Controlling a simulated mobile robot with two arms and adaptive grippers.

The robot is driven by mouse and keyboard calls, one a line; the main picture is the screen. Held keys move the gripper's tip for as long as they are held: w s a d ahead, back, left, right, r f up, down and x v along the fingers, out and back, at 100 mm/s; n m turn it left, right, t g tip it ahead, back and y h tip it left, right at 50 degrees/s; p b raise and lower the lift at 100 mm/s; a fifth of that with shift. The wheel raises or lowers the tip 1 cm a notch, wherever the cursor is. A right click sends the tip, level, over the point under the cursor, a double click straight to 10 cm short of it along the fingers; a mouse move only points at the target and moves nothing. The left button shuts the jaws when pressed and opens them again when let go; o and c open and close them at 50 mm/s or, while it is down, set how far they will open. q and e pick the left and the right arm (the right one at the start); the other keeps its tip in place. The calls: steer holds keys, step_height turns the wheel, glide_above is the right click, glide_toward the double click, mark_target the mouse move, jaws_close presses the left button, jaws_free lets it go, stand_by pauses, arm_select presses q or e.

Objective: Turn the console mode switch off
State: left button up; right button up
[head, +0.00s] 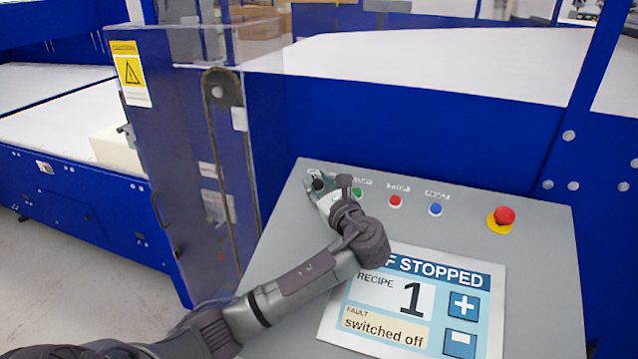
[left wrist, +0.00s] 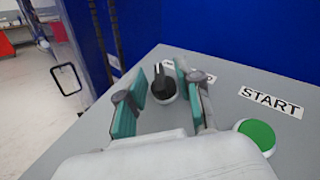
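The mode switch is a black rotary knob (head: 319,183) at the top left of the grey console (head: 540,260). My left gripper (head: 322,186) is over it in the head view. In the left wrist view the knob (left wrist: 163,86) shows between the two teal-padded fingers of the left gripper (left wrist: 161,76). The fingers stand apart with a gap to the knob's handle, so the gripper looks open. The knob's handle points roughly away from me. The console screen (head: 420,300) reads "STOPPED" and "switched off", with part of its heading hidden by my arm. My right gripper is not in view.
A green START button (left wrist: 257,134) is just right of the gripper. Red (head: 395,201) and blue (head: 435,209) buttons and a red emergency stop (head: 504,215) follow along the console's top. A blue machine frame (head: 400,130) rises behind.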

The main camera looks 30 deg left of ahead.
arm_select(q)
steer(key=v, duration=1.2)
steer(key=shift+f, duration=0.1)
